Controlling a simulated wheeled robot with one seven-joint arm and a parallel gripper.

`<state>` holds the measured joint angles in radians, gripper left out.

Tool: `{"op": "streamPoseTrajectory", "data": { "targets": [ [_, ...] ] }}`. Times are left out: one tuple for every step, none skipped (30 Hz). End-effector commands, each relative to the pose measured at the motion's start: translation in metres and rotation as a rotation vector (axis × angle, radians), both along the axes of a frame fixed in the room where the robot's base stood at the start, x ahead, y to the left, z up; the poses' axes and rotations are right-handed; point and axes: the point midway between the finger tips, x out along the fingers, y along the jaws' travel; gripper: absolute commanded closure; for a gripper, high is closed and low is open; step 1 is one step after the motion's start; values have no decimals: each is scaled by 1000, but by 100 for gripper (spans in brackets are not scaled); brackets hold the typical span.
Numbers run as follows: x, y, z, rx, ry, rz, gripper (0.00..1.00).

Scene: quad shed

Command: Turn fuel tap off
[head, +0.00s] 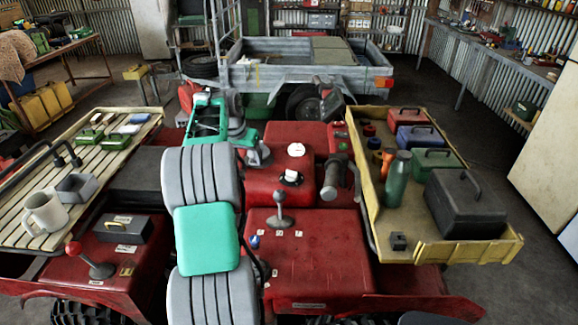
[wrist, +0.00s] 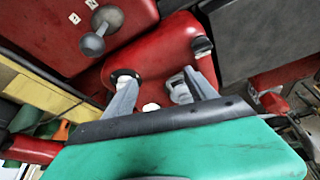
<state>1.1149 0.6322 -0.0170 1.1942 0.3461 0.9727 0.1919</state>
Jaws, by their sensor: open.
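My gripper (head: 260,154) is open and empty above the left side of the red tank (head: 269,184). In the wrist view its two grey fingers (wrist: 157,80) stand apart over the tank, with bare red between them. A round black fitting with a white top (head: 291,177) sits on the tank, right of my gripper. A white round piece (head: 296,150) lies behind it. A small blue knob (head: 254,242) sits lower, on the near red body. Labels are too small to read, so I cannot tell which is the fuel tap.
A ball-topped lever (head: 280,217) rises from the near red body; it also shows in the wrist view (wrist: 93,44). A black handlebar grip (head: 330,178) stands right of the tank. The yellow rack (head: 455,251) holds toolboxes and a green bottle (head: 397,180). A black seat (head: 137,178) lies left.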

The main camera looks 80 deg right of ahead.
Motion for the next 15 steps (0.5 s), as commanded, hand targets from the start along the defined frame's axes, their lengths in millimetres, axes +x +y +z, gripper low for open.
{"op": "streamPoseTrajectory", "data": {
  "targets": [
    [-39, -29, -10, -1, -1, -93, 35],
    [-57, -41, -15, -4, -3, -137, 35],
    [-78, -53, -21, -6, -4, -183, 35],
    [-89, -60, -24, -8, -5, -210, 35],
    [-98, -64, -27, -11, -5, -231, 35],
    [-105, -68, -30, -11, -7, -248, 35],
    [-109, -70, -32, -12, -6, -255, 35],
    [-111, -72, -35, -12, -7, -260, 35],
    [-112, -74, -39, -12, -6, -260, 35],
    [-112, -75, -43, -12, -6, -259, 35],
    [-113, -77, -48, -11, -5, -258, 35],
    [-114, -79, -55, -9, -4, -258, 35],
    [-115, -82, -60, -10, -5, -259, 35],
    [-116, -84, -66, -9, -5, -259, 35],
    [-117, -86, -73, -9, -5, -258, 35]
  ]
}}
